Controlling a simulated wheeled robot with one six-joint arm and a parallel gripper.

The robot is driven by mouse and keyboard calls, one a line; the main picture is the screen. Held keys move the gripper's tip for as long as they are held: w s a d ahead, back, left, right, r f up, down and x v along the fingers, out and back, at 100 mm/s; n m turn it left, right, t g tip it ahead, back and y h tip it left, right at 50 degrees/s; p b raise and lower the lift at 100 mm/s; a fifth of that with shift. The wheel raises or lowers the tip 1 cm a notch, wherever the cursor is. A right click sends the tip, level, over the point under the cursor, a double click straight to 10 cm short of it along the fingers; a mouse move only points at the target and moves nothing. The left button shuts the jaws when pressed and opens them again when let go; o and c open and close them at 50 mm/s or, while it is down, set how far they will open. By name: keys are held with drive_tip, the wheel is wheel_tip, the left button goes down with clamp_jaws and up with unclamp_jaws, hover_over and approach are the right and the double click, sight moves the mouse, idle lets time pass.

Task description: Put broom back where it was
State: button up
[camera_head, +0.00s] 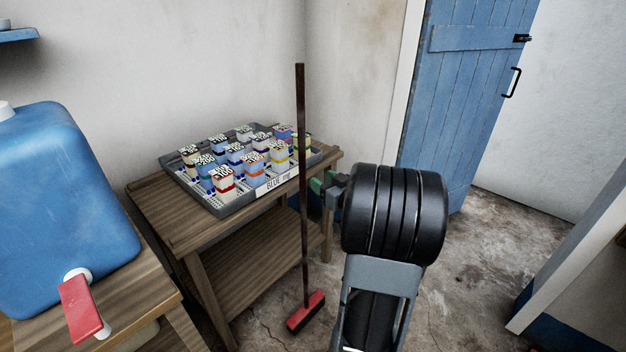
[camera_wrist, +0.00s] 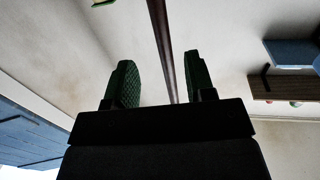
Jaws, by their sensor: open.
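The broom (camera_head: 302,150) stands nearly upright, its dark handle rising past the front of the table and its red head (camera_head: 306,312) on the floor. My gripper (camera_head: 322,184) is just right of the handle at mid-height, its green fingers pointing toward it. In the wrist view, my gripper (camera_wrist: 158,78) is open, and the broom handle (camera_wrist: 163,40) appears in the gap between the two fingers, nearer the right one. I cannot tell whether the handle is inside the jaws or just beyond the tips. The broom head is out of the wrist view.
A wooden table (camera_head: 160,205) behind the broom carries a grey tray (camera_head: 225,208) of several small labelled cartons. A blue water container (camera_head: 60,190) with a red tap stands at left. A blue door (camera_head: 462,95) is at the back. Open floor (camera_head: 480,270) lies to the right.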

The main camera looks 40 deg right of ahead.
drive_tip(key=a+m+g+h, duration=0.2)
drive_tip(key=a+g+h, duration=0.35)
drive_tip(key=a, duration=0.25)
drive_tip(key=s+a+f+g+y, duration=0.2)
drive_tip(key=s+a+g, duration=0.2)
drive_tip(key=s+a, duration=0.3)
drive_tip(key=s+a+f+n+g+y, duration=0.1)
drive_tip(key=s+a+f+g+y, duration=0.2)
drive_tip(key=a, duration=0.8)
drive_tip(key=s+g, duration=0.2)
drive_tip(key=s, duration=0.2)
drive_tip(key=shift+s+a+n, duration=0.15)
drive_tip(key=shift+a+n, duration=0.15)
drive_tip(key=shift+a, duration=0.05)
drive_tip(key=shift+r, duration=0.1)
